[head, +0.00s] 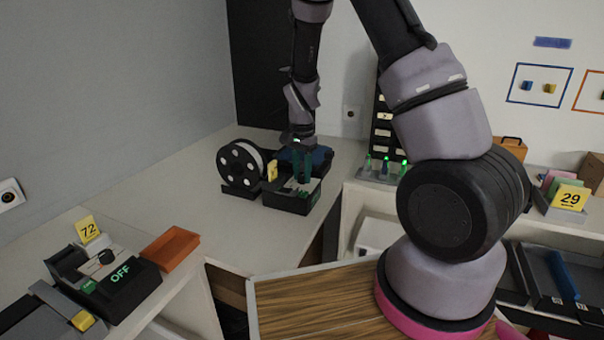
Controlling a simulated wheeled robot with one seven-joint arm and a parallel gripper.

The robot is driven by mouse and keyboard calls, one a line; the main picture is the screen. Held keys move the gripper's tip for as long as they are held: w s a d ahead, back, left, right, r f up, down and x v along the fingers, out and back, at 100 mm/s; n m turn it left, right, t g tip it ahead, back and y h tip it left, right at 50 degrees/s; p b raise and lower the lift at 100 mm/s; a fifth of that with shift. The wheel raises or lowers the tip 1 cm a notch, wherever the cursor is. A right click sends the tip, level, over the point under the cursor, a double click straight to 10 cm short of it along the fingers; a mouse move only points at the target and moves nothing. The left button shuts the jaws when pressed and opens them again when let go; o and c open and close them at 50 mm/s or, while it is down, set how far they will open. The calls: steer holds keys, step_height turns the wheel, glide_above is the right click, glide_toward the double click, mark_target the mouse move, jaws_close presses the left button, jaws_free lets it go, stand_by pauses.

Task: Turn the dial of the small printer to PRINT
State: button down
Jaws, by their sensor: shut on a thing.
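The small printer (286,202) is a low black unit on the back counter, beside a large black-and-white spool (240,165). Green lettering (316,196) shows on its front, too small to read. My gripper (303,178) points down over the printer's top. Its teal fingers are shut on what appears to be the dial, which the fingers hide. I cannot tell the dial's setting.
A second black unit (138,292) reading OFF, with a dial and a yellow 72 tag (87,229), stands front left. An orange tray (170,250) lies beside it. Bottles with green tops (385,166) stand right of the printer. The counter (190,205) left of the spool is clear.

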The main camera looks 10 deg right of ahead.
mark_target(302, 176)
stand_by(0.4)
steer(key=c, duration=0.5)
jaws_free()
steer(key=shift+c, duration=0.2)
steer(key=shift+r, duration=0.1)
step_height(302, 176, up, 11)
